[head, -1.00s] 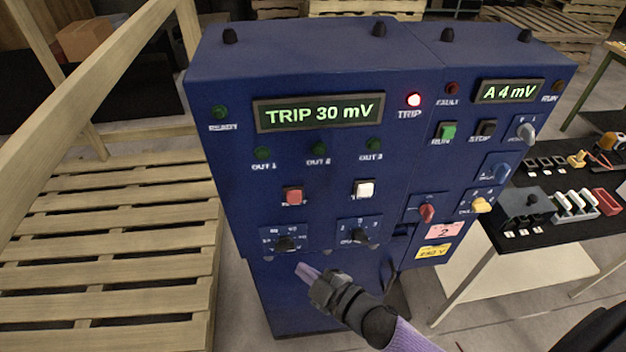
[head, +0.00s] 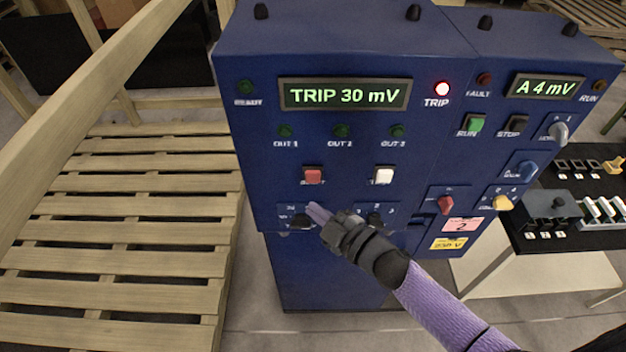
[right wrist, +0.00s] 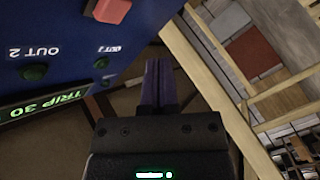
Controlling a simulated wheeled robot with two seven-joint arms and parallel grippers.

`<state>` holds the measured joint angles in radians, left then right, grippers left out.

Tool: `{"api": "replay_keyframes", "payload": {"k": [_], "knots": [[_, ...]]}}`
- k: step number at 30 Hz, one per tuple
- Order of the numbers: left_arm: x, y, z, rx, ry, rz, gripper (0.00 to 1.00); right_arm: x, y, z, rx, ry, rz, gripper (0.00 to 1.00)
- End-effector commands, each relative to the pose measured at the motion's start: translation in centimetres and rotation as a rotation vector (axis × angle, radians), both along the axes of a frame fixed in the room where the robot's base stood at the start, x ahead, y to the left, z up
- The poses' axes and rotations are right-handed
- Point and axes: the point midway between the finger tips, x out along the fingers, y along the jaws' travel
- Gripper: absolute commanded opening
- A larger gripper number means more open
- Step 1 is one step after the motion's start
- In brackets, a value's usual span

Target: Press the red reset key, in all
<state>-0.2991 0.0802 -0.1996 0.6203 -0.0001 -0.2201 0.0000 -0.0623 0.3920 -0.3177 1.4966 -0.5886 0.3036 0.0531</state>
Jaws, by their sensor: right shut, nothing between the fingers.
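The red reset key (head: 313,175) is a square button on the front of the blue control cabinet (head: 240,140), below the OUT lamps and left of a white key (head: 383,176). The display (head: 345,94) reads TRIP 30 mV and the red TRIP lamp (head: 442,88) is lit. My right gripper (head: 315,211) is shut and empty, its purple fingertips a little below the red key and apart from it. In the right wrist view the red key (right wrist: 113,10) is at the top, left of the shut fingers (right wrist: 160,85). My left gripper is not in view.
Dark knobs (head: 300,222) sit at the cabinet's lower edge, close to my right fingertips.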

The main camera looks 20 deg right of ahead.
Motion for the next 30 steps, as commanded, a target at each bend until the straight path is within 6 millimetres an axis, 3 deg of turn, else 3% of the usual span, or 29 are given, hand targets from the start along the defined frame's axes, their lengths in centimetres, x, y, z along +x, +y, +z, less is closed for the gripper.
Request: {"api": "replay_keyframes", "payload": {"k": [6, 11, 30], "knots": [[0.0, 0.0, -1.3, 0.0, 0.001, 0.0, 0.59, 2.8, -0.8, -0.2, 0.0, -0.002, 0.002, 0.0], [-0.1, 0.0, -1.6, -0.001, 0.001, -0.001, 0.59, 4.0, -1.2, -0.1, 0.0, 0.0, 0.0, 0.0], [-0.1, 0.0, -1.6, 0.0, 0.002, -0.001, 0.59, 4.3, -1.2, 0.0, 0.001, 0.0, 0.0, 0.0]]}}
